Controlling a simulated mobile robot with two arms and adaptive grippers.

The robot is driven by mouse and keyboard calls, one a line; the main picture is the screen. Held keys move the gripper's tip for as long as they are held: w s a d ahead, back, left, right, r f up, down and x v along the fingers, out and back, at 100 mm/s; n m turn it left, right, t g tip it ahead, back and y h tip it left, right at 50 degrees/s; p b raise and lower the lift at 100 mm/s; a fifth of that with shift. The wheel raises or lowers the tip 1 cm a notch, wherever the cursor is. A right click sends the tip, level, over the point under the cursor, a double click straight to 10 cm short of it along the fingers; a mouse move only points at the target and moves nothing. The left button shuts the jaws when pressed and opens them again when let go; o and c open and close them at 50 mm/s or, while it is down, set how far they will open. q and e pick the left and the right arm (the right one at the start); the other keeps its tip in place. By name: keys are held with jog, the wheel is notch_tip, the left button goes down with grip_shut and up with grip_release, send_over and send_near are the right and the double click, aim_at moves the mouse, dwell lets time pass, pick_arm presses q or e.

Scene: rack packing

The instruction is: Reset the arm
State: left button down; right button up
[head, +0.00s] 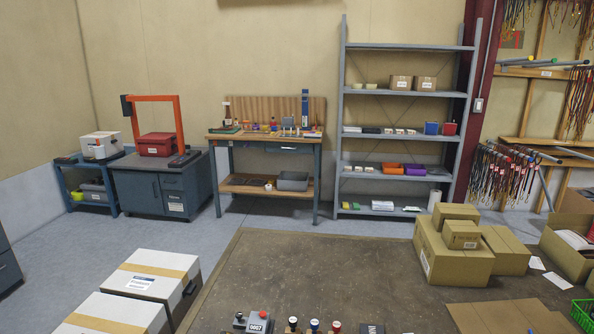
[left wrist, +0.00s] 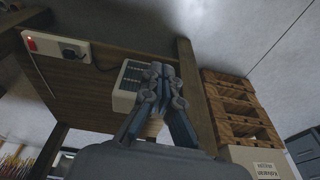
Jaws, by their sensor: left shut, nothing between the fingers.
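My left gripper (left wrist: 161,70) shows in the left wrist view. Its two fingers meet at the tips and hold nothing. A wooden panel with legs, a pale box-like device and stacked wooden slats lie behind it in that view. Neither of my grippers shows in the head view, and my right gripper is in no view.
In the head view, a workbench (head: 268,138) and a grey shelf rack (head: 405,92) stand along the back wall. Cardboard boxes (head: 450,262) lie at right, white-sided boxes (head: 148,287) at lower left. A wooden slat stack (left wrist: 240,108) is near the left wrist.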

pick_arm(q)
jog(key=s+a+f+g, duration=0.1)
jog(key=s+a+f, duration=0.1)
jog(key=s+f, duration=1.2)
jog(key=shift+s+a+f+b, duration=0.35)
jog(key=shift+s+a+b, duration=0.05)
jog(key=shift+s, duration=0.45)
